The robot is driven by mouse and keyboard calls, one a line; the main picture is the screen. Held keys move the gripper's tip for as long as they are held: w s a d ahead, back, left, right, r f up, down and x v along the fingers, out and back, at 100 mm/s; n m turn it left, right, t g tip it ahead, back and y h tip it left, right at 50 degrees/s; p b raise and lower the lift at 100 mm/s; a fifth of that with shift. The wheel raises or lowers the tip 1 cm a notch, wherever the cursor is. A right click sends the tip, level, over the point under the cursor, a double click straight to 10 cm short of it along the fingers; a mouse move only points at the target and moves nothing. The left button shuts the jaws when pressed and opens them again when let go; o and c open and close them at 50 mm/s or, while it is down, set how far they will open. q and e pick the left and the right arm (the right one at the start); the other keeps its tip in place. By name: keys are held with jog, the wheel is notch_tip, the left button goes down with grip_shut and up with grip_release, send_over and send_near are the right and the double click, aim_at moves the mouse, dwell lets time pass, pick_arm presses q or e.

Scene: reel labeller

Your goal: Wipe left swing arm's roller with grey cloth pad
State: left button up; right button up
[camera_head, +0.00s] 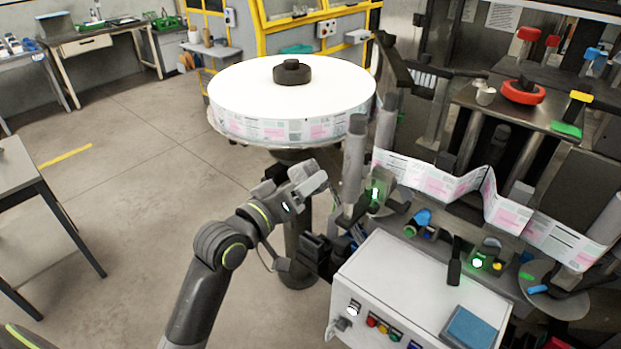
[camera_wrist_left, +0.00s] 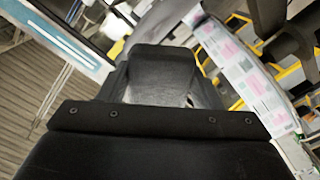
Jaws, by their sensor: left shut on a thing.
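My left gripper (camera_head: 303,182) is in front of the big label reel, its jaws pointing right. It is shut on a light grey piece, which I take to be the grey cloth pad (camera_head: 313,185). In the left wrist view a dark grey face (camera_wrist_left: 160,72) fills the middle, beyond the gripper's dark body. Upright grey rollers (camera_head: 353,155) stand just right of the gripper, with a visible gap to the pad. I cannot tell for sure which one belongs to the left swing arm. My right gripper is not in view.
The white label reel (camera_head: 235,92) stands behind the gripper. The printed label web (camera_head: 430,178) runs right from the rollers. A white control box (camera_head: 400,275) with buttons and a blue pad (camera_head: 470,328) is below right.

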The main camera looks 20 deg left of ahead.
pick_arm(q)
jog(key=shift+w+d, duration=0.2)
jog(key=shift+w, duration=0.35)
jog(key=x, duration=0.5)
jog(key=shift+w+d+f, duration=0.2)
jog(key=shift+w, duration=0.15)
jog(key=shift+x, duration=1)
dwell(0.4)
jog(key=shift+d, duration=0.1)
